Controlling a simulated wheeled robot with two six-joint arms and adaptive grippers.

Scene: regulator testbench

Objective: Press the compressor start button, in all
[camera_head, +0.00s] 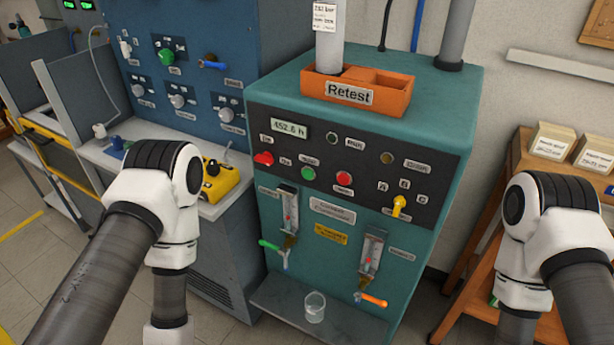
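The compressor is a teal cabinet (300,235) in the middle of the head view, with a dark control panel (430,175). A green push button (308,173) sits on the panel, with a small label above it that is too small to read surely. A red push button (344,179) is to its right, and a red knob (264,158) is to its left. Above them a display reads about 452.6 h. Nothing touches these buttons. Both my arms show at the sides, bent downward; their grippers are outside the picture.
An orange tray marked Retest (392,101) stands on the cabinet. Below the panel are two gauges, a green-handled and an orange-handled tap (370,299), and a glass (314,307) on a shelf. A yellow control box (220,180) lies left. A wooden stand with boxes (552,141) is right.

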